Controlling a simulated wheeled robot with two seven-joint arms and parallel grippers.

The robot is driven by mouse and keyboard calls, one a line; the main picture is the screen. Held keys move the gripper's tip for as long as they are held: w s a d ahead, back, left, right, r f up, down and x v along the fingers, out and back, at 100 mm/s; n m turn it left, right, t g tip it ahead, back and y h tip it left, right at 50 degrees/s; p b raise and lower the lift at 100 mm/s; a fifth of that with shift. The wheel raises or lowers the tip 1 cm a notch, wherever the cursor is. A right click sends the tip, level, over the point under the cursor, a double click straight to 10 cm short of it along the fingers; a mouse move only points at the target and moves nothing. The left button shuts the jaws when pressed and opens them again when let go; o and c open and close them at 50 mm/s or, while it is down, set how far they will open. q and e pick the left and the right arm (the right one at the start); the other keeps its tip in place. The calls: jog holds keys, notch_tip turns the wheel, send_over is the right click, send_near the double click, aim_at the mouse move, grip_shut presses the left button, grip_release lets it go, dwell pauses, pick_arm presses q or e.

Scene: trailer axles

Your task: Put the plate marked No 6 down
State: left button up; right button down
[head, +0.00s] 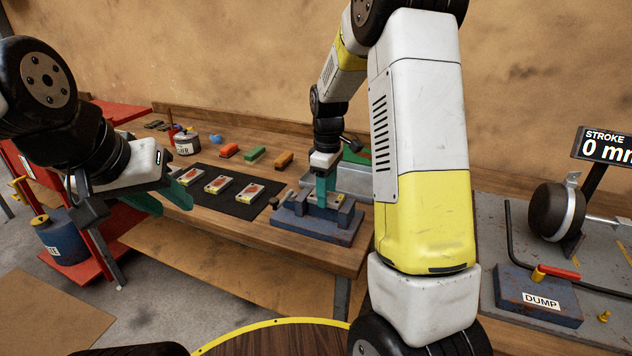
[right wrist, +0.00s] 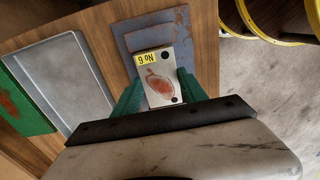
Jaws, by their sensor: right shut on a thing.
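The plate marked No 6 (right wrist: 155,88) is a pale plate with a yellow label, a reddish-brown oval patch and dark round holes. My right gripper (right wrist: 160,79) is shut on it, with a green finger along each side. The plate is over a worn blue-grey fixture (right wrist: 150,22); I cannot tell if it touches it. In the head view my right gripper (head: 326,192) is down at this blue fixture (head: 300,226), and the plate is mostly hidden there. My left gripper (head: 163,200) is open and empty, left of the black mat.
Several similar plates (head: 217,184) lie on the black mat (head: 240,208). Red, green and orange blocks (head: 255,156) are behind it. A grey tray (right wrist: 58,82) and a green board (right wrist: 22,103) are beside the fixture. A DUMP block (head: 538,290) stands on the right bench.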

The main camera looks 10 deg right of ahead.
jog(key=shift+f, duration=0.2)
jog(key=c, duration=0.6)
grip_release()
jog(key=shift+c, duration=0.2)
jog(key=s+r+m+t, duration=0.1)
jog(key=s+r, duration=0.2)
jog(key=r, duration=0.6)
jog(key=s+r+m+t, duration=0.1)
jog(key=s+r+m, duration=0.15)
jog(key=r, duration=0.55)
jog(key=s+a+r+m+t+y, duration=0.1)
jog(key=s+m+t, duration=0.3)
jog(key=s, duration=1.4)
jog(key=a+m+y, duration=0.1)
jog(key=m, duration=0.2)
jog(key=shift+s+r, duration=0.15)
jog(key=shift+s, duration=0.25)
